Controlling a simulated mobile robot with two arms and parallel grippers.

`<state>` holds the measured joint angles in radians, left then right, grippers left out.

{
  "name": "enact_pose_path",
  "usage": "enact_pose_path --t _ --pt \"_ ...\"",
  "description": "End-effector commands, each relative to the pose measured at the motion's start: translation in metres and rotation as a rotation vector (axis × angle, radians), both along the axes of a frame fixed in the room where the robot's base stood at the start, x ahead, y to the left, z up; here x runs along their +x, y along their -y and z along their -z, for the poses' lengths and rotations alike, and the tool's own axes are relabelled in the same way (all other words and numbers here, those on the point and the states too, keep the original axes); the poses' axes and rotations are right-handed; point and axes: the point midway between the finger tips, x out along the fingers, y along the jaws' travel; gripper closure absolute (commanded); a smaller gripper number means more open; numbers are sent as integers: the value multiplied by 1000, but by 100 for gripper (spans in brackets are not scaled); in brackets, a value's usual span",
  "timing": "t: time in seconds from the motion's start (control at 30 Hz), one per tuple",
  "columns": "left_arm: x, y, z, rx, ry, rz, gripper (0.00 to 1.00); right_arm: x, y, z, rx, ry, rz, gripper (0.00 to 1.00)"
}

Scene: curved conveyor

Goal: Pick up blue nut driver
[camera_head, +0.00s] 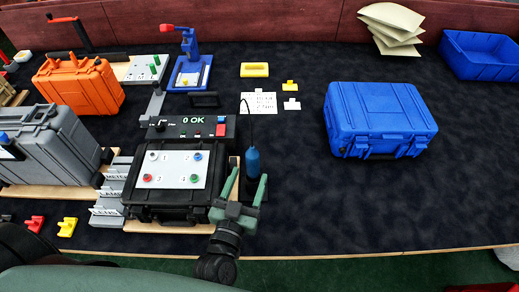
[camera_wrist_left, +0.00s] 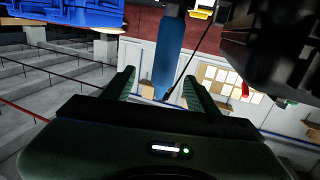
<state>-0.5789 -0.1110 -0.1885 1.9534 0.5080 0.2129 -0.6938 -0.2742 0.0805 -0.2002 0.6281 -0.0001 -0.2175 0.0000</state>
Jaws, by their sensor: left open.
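The blue nut driver (camera_head: 252,160) stands upright near the right side of the black case, with a thin dark line rising above its handle. My left gripper (camera_head: 247,178) is open at the handle's lower part, with one green finger on each side of it. In the left wrist view the blue handle (camera_wrist_left: 168,50) shows between and beyond the two fingers of my left gripper (camera_wrist_left: 159,80). I cannot tell whether a finger touches it. My right gripper is in neither view.
The black case (camera_head: 160,205) with a white numbered panel (camera_head: 172,170) is close left of the gripper. A control box (camera_head: 190,128) reading "0 OK" stands behind it. A blue case (camera_head: 375,112) is farther right. The dark tabletop (camera_head: 330,205) between is clear.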

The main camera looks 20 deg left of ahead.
Motion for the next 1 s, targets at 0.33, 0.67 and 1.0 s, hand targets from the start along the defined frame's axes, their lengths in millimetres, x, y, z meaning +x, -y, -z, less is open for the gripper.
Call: enact_pose_path --t 0.33,0.67,1.0 --pt "28 -3 -1 0 12 -15 41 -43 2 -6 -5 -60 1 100" --pt "72 -8 3 0 11 -15 41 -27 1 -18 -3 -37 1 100" --pt "77 -8 5 0 10 -14 49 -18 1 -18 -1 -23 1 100"
